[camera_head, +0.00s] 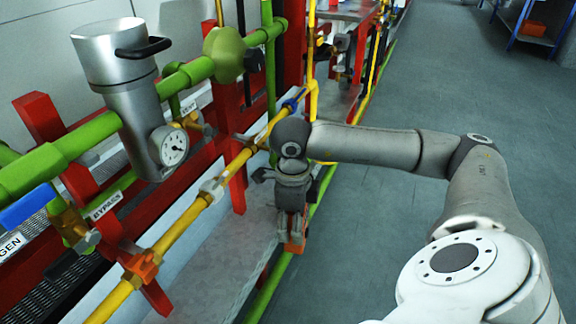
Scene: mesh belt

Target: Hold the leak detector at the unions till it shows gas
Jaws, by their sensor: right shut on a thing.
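My right arm comes in from the right, and its gripper (294,212) points down beside the yellow gas pipe (184,222). It is shut on a small orange device (295,246), which looks like the leak detector. The fingers hide part of it, and I cannot read any display. The detector hangs to the right of the pipe, apart from it, over the edge of the grey ledge. A pale grey union (211,190) sits on the yellow pipe, left of the gripper. My left gripper is out of view.
Green pipes (84,137) carry a silver filter housing (121,92) with a round gauge (171,147). Red frame posts (78,184) stand behind the yellow pipe. A grey ledge (222,262) lies below. The grey floor (379,235) to the right is open. A blue shelf (527,24) stands far back.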

